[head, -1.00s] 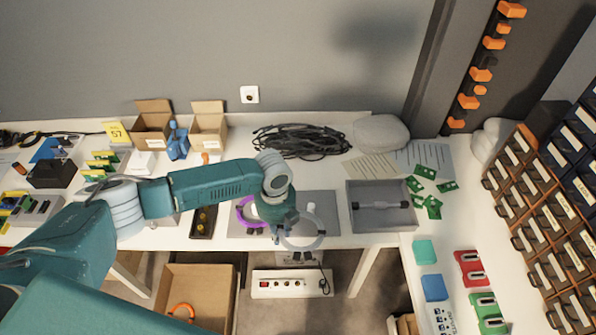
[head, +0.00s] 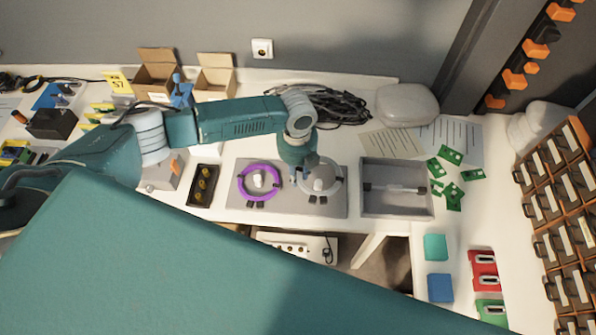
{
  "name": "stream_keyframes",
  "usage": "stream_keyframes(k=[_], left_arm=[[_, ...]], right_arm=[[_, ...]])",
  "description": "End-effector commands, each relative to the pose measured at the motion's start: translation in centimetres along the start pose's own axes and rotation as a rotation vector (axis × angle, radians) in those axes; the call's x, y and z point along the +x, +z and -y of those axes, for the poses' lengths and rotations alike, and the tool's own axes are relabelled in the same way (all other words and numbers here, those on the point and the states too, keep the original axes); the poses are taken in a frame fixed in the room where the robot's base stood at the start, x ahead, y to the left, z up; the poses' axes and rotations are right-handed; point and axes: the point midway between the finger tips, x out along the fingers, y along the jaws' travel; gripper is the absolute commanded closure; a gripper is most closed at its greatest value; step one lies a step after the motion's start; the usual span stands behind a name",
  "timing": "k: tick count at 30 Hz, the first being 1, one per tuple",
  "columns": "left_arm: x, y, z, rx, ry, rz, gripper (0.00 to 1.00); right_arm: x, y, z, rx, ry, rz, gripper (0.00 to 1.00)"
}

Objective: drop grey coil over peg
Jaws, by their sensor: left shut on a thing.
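The grey coil (head: 342,182) is a pale ring above or on the right half of the grey plate (head: 290,208). My left gripper (head: 300,177) is shut on its left side. A whitish peg (head: 318,185) shows inside the ring's opening. I cannot tell from above whether the coil is resting on the plate or is held over the peg. A purple coil (head: 244,195) lies around the other whitish peg (head: 259,180) on the plate's left half. My right gripper is not in view.
A grey tray (head: 398,208) with a bar across it stands right of the plate. A dark tray (head: 203,186) with yellow pieces stands to its left. Black cables (head: 340,104) and green boards (head: 452,196) lie behind and to the right. My teal arm covers the foreground.

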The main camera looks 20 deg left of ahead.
Motion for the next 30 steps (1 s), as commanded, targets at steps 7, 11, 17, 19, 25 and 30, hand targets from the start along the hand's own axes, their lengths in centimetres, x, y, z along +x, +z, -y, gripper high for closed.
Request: stream_keyframes(k=[7, 11, 17, 19, 25, 30], left_arm=[[1.7, 0.0, 0.0, 0.000, -0.001, 0.001, 1.00], [1.6, -0.1, 0.0, 0.001, -0.002, 0.001, 1.00], [1.6, -0.2, -0.1, 0.002, -0.007, 0.005, 1.00], [1.7, -0.2, -0.1, 0.002, -0.008, 0.006, 1.00], [1.7, -0.2, -0.1, 0.002, -0.007, 0.004, 1.00], [1.7, -0.1, 0.0, 0.002, -0.005, 0.001, 1.00]], right_arm=[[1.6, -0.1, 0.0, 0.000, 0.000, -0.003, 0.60], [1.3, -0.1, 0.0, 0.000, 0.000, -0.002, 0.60], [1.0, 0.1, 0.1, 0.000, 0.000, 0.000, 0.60], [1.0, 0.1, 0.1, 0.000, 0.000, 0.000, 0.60], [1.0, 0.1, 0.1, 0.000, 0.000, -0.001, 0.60], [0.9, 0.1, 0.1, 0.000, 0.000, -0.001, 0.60]])
